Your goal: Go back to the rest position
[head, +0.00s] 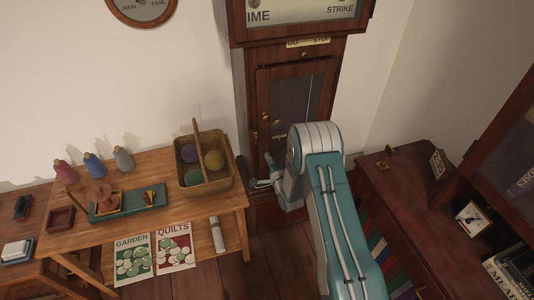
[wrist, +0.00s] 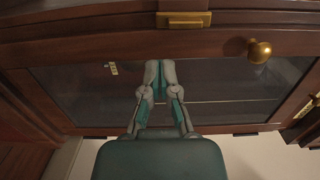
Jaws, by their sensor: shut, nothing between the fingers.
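My gripper (wrist: 160,66) is shut and empty in the wrist view, in front of the glass door of a tall wooden clock case. In the head view my gripper (head: 256,184) shows small and partly hidden by my arm, low beside the clock's glazed door (head: 290,104). A brass knob (wrist: 259,51) on the clock shows right of the fingers in the wrist view. A brass plate (wrist: 184,20) is on the rail above the fingertips. I cannot tell whether the fingers touch the glass.
A wooden table (head: 228,203) at left bears a wicker basket (head: 207,192) with yarn balls, several thread spools and a teal tray (head: 140,206). A dark bookcase (head: 412,197) stands right of my arm. Floorboards (head: 280,255) show clear between table and arm.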

